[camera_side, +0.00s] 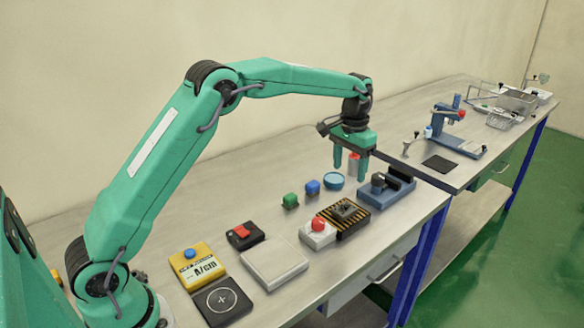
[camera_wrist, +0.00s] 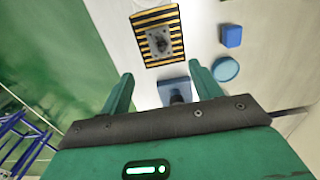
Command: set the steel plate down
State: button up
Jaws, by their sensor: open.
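My gripper (camera_side: 352,170) is open and empty, held above the bench near the blue fixture (camera_side: 388,186). Its two fingers (camera_wrist: 160,82) show apart in the wrist view, with nothing between them but the blue fixture (camera_wrist: 174,92) lower down. A small dark grey metal piece (camera_side: 345,209) lies on the black-and-yellow striped pad; it also shows in the wrist view (camera_wrist: 158,41). A flat light grey square slab (camera_side: 273,262) lies nearer the front. I cannot tell which of these, if either, is the steel plate.
The striped pad (camera_side: 350,222) sits beside a red button box (camera_side: 318,232). The back of the bench is clear.

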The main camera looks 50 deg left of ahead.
jog(key=s+r+t, duration=0.3)
jog(key=s+r, duration=1)
jog(key=s, duration=0.5)
jog(key=s+a+f+t, duration=0.1)
jog(key=s+f, duration=0.3)
jog(key=s, duration=1.3)
jog(key=shift+s+f+t, duration=0.15)
jog(key=shift+s+t, duration=0.15)
jog(key=shift+t, duration=0.5)
